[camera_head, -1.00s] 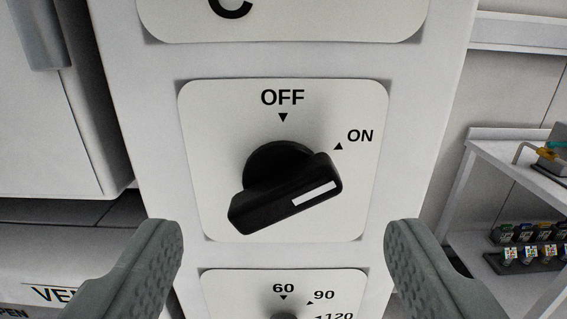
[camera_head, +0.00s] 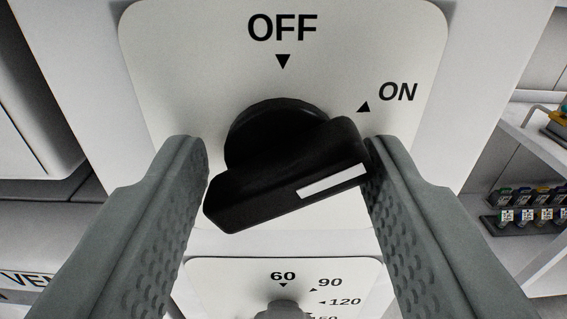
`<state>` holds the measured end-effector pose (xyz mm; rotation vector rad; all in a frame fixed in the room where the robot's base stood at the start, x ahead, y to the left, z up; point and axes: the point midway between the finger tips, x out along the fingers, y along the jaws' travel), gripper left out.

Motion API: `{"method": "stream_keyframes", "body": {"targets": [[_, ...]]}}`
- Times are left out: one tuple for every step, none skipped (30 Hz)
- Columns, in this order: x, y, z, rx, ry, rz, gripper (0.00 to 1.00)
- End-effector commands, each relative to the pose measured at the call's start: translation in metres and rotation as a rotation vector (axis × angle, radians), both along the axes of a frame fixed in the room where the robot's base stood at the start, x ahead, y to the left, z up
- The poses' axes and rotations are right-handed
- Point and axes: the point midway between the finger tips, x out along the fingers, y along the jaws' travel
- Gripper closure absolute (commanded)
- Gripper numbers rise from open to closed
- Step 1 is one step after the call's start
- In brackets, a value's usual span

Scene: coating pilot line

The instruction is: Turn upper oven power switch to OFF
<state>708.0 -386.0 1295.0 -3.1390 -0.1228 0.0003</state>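The black power switch (camera_head: 285,170) sits on a white plate (camera_head: 175,70) marked OFF at the top and ON at the upper right. Its handle is tilted, with the white-striped end to the right, toward the ON mark. My gripper (camera_head: 288,165) has its two grey fingers on either side of the handle. The right finger is at the striped end and seems to touch it or nearly so. The left finger is close to the other end, with little or no gap. The fingers are apart, and I cannot tell whether they grip the handle.
Below is a second plate with a temperature dial (camera_head: 283,309) marked 60, 90 and 120, between my fingers. At the right a white shelf (camera_head: 540,140) holds small coloured items. A white cabinet (camera_head: 35,130) stands at the left.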

Motion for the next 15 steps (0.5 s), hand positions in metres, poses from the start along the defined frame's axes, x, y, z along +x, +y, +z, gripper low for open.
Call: {"method": "stream_keyframes", "body": {"targets": [[0.0000,-0.0001,0.0000,0.000,0.000,0.000,0.81],[0.0000,0.0000,0.0000,0.000,0.000,0.000,0.81],[-0.0001,-0.0001,0.0000,0.000,0.000,0.000,0.81],[-0.0001,-0.0001,0.0000,0.000,0.000,0.000,0.81],[-0.0001,-0.0001,0.0000,0.000,0.000,0.000,0.81],[-0.0001,-0.0001,0.0000,0.000,0.000,0.000,0.81],[-0.0001,-0.0001,0.0000,0.000,0.000,0.000,0.81],[-0.0001,-0.0001,0.0000,0.000,0.000,0.000,0.81],[-0.0001,-0.0001,0.0000,0.000,0.000,0.000,0.81],[-0.0001,-0.0001,0.0000,-0.003,0.000,0.000,0.81],[-0.0001,-0.0001,0.0000,-0.010,-0.001,0.000,0.81],[-0.0001,-0.0001,0.0000,-0.028,-0.002,0.000,0.81],[-0.0001,-0.0001,0.0000,-0.047,-0.004,0.000,0.81],[-0.0001,-0.0001,0.0000,-0.073,-0.006,0.000,0.81],[-0.0001,-0.0002,0.0000,-0.111,-0.009,0.000,0.81]]}}
